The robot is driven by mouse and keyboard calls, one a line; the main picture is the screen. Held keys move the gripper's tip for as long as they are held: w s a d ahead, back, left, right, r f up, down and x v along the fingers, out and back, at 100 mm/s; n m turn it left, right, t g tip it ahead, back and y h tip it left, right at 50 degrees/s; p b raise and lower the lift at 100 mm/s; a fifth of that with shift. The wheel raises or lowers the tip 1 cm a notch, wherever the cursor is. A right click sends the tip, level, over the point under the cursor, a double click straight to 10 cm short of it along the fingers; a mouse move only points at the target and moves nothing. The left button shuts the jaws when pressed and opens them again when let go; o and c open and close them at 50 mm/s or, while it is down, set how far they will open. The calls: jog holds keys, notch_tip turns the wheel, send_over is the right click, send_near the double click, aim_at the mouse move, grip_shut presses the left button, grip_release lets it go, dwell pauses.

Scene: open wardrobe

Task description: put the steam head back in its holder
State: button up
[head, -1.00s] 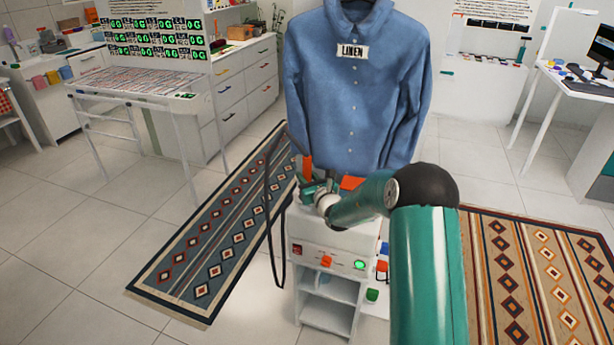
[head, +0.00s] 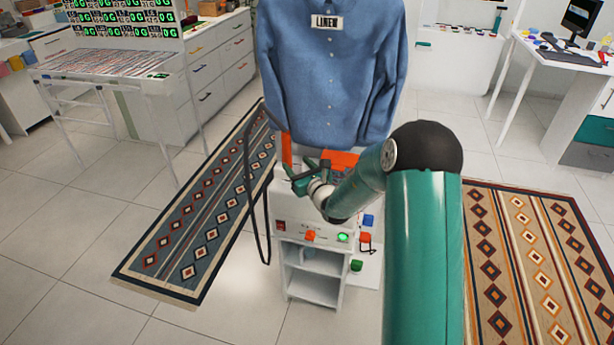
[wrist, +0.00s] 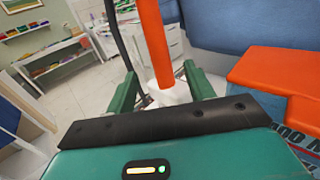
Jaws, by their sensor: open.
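The steam head shows as an upright orange handle (head: 286,149) in front of the shirt's lower left edge, above the white steamer unit (head: 312,223). In the wrist view the orange handle (wrist: 153,45) stands between my two green fingers, its lower end at a pale white piece (wrist: 170,95) that may be the holder. My gripper (head: 300,174) is open, with a finger on each side of the handle in the wrist view (wrist: 162,82). Visible gaps separate the fingers from the handle. Whether the head is fully seated cannot be told.
A black hose (head: 249,190) loops down left of the unit. A blue shirt (head: 333,75) labelled LINEN hangs behind it. An orange block (wrist: 280,72) is close on the right in the wrist view. Patterned rugs lie left (head: 200,225) and right (head: 525,260); tiled floor is open at left.

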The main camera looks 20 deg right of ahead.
jog(key=v, duration=0.6)
dwell(0.3)
jog(key=s+a+r+n+g+y, duration=0.75)
jog(key=s+a+r+n, duration=0.3)
jog(key=a+n, duration=0.35)
jog(key=s+a+r+n+g+h, duration=0.25)
jog(key=s+n+g, duration=0.35)
jog(key=s+n, duration=0.5)
jog(key=s+d+r+n+t+h, duration=0.1)
jog(key=s+d+r+n+h, duration=0.1)
jog(key=s+d+n+h, duration=0.2)
jog(key=s+d+r+n+h, duration=0.1)
jog(key=s+d+n+h, duration=0.3)
jog(key=s+d, duration=0.4)
jog(key=s+h, duration=0.1)
jog(key=s, duration=0.2)
jog(key=shift+s+d+r+t+h, duration=0.3)
jog(key=shift+s+d+r+t, duration=0.05)
jog(key=shift+d+r, duration=0.05)
